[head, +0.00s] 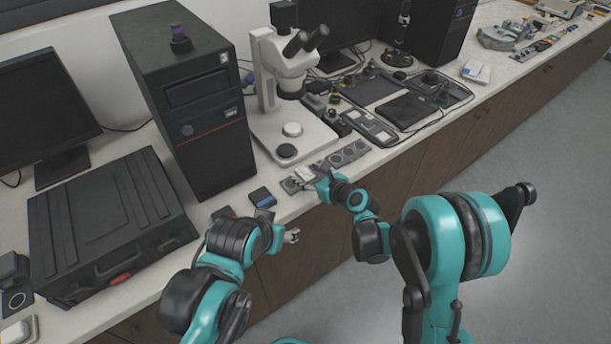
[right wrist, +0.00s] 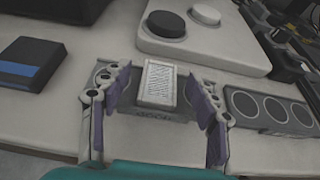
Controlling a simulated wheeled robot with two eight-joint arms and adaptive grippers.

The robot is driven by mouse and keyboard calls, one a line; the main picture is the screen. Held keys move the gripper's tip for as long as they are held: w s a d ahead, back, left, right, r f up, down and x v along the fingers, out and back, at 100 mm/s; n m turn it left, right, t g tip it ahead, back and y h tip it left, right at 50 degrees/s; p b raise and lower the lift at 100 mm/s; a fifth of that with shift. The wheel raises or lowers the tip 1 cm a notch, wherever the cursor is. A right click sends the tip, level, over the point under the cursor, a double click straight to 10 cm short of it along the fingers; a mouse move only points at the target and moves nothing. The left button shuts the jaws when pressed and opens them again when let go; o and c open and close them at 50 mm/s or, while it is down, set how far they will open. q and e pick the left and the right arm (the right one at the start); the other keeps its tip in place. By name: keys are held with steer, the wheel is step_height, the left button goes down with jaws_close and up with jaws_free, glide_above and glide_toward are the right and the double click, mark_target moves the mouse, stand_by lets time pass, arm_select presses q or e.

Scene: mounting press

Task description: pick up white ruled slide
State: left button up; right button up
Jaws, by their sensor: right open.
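The white ruled slide (right wrist: 158,82) is a small pale block with fine dark lines on its top face. In the right wrist view it lies on a grey plate (right wrist: 103,76) and sits between the fingers of my right gripper (head: 309,182). The gripper is open, with one purple-padded finger on each side and a visible gap to the slide. In the head view the slide (head: 303,173) shows small and is partly hidden by the gripper. My left gripper (head: 291,236) hangs in front of the bench edge; its fingers are too small to judge.
A microscope (head: 290,134) stands just behind the slide. A grey plate with round recesses (right wrist: 270,110) lies to its right, and a blue-and-black box (head: 262,197) to its left. A black computer tower (head: 190,100) and a black case (head: 112,222) fill the bench farther left.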

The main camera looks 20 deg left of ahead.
mark_target(308, 175)
steer(key=c, duration=1.2)
steer(key=shift+r, duration=0.1)
step_height(308, 175, up, 4)
steer(key=shift+f+p, duration=0.1)
steer(key=shift+p, duration=1)
steer(key=w+d+r+p, duration=0.4)
steer(key=w+d+r, duration=0.25)
steer(key=w, duration=0.25)
steer(key=s+d+r+m+t+h, duration=0.1)
steer(key=s+d+m+h, duration=0.1)
steer(key=s+d, duration=0.3)
steer(key=s+d+r+m+t+h, duration=0.2)
steer(key=s+d, duration=0.4)
steer(key=d, duration=0.8)
steer(key=s+d+r+m+t+h, duration=0.1)
steer(key=s+d, duration=0.4)
steer(key=d, duration=0.5)
steer(key=shift+s+r+m+t+h, duration=0.2)
steer(key=shift+m+t+h, duration=0.1)
steer(key=shift+m+h, duration=0.6)
